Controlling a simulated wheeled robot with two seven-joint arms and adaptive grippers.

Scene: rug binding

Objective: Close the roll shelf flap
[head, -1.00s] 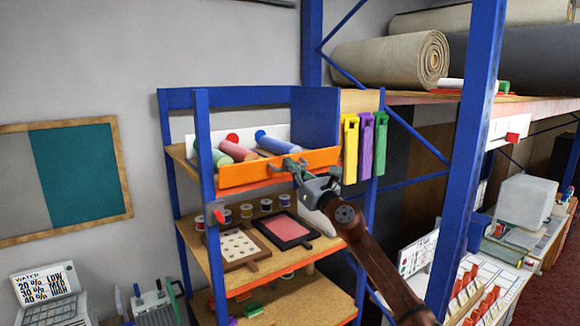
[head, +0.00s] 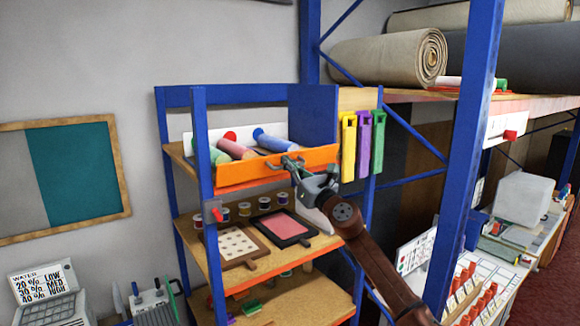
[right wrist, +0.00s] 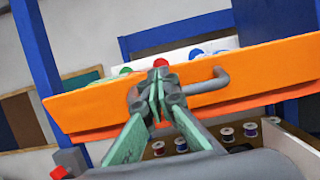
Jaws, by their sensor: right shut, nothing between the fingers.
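The orange flap (head: 250,171) runs along the front of the blue shelf's top level, with coloured rolls (head: 272,141) showing above and behind it. My right gripper (head: 291,164) is at the front of the flap, right of its middle. In the right wrist view the flap (right wrist: 95,108) fills the width, and its grey bar handle (right wrist: 208,83) is behind my right fingers (right wrist: 158,88). The fingers are shut with nothing between them and overlap the handle; whether they touch it I cannot tell. My left gripper is out of view.
Below are spools and two framed pads (head: 285,227) on the middle shelf (head: 215,265). Yellow, purple and green holders (head: 363,145) hang at the shelf's right side. A blue rack post (head: 468,150) stands to the right of my arm.

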